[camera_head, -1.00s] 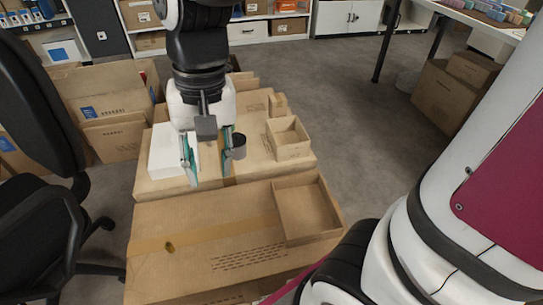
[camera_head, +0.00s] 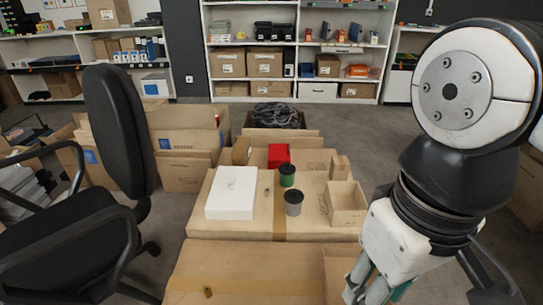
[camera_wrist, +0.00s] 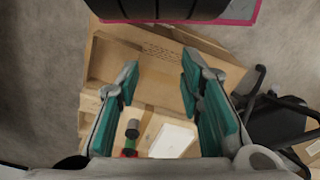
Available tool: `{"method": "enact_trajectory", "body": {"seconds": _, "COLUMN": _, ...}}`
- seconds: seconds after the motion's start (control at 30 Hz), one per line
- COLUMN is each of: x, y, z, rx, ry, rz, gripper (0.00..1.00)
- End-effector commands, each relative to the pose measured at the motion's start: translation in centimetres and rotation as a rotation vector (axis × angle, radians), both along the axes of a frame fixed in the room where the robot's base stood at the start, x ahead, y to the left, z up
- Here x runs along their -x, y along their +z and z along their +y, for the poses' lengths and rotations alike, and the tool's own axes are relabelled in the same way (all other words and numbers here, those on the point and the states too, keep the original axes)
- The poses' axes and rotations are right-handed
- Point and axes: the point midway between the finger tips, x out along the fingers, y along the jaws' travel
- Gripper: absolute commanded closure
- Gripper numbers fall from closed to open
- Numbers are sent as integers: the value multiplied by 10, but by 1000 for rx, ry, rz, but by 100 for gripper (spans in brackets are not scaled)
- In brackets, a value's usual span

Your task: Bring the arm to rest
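My gripper (camera_head: 377,291) is at the lower right of the head view, in front of the cartons, with its fingertips partly cut off by the frame edge. In the wrist view its teal-padded fingers (camera_wrist: 158,84) stand wide apart with nothing between them. My arm is folded in close at the right of the head view. Below in the wrist view are the cartons, a grey cup (camera_wrist: 133,128) and a white box (camera_wrist: 172,139), all apart from the fingers.
On a large carton (camera_head: 235,228) stand the white box (camera_head: 232,193), grey cup (camera_head: 293,203), a green can (camera_head: 287,176), a red box (camera_head: 278,155) and a small open box (camera_head: 347,204). An office chair (camera_head: 118,130) stands left. Shelves (camera_head: 295,48) line the back.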

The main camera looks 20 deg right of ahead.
Motion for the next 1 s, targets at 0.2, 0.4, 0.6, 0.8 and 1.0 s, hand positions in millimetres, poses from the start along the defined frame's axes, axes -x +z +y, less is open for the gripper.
{"method": "enact_trajectory", "body": {"seconds": 0.2, "x": 0, "y": 0, "z": 0, "rx": 0, "ry": -1, "rz": 0, "gripper": 66}}
{"method": "enact_trajectory", "body": {"seconds": 0.4, "x": 0, "y": 0, "z": 0, "rx": -1, "ry": -1, "rz": -1, "gripper": 66}}
{"method": "enact_trajectory", "body": {"seconds": 0.6, "x": -1, "y": 13, "z": 0, "rx": 0, "ry": -1, "rz": -9, "gripper": 66}}
{"method": "enact_trajectory", "body": {"seconds": 0.8, "x": -7, "y": 43, "z": -1, "rx": 1, "ry": -2, "rz": -44, "gripper": 66}}
{"method": "enact_trajectory", "body": {"seconds": 1.0, "x": -12, "y": 83, "z": -1, "rx": 2, "ry": -3, "rz": -92, "gripper": 66}}
